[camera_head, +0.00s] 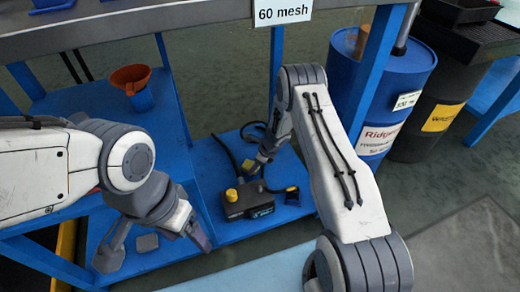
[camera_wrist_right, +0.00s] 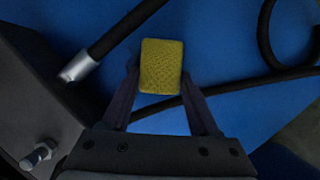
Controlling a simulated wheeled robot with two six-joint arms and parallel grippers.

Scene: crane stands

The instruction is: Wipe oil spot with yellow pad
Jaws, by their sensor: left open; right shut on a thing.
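The yellow pad (camera_wrist_right: 161,66) shows in the right wrist view, with a textured face, between the fingertips of my right gripper (camera_wrist_right: 160,88). That gripper is shut on it above a blue surface. In the head view my right gripper (camera_head: 256,166) is low over the blue lower shelf, just behind the black device; the pad is small and mostly hidden there. My left gripper (camera_head: 152,247) is open at the lower left, above the blue shelf. I cannot make out an oil spot in either view.
A black device (camera_head: 249,200) with a yellow cap and hose stands on the blue lower shelf (camera_head: 235,230). An orange funnel (camera_head: 131,76) is at left. A blue drum (camera_head: 387,95) and a dark drum (camera_head: 428,110) stand at right. A grey block (camera_head: 147,242) lies below my left gripper.

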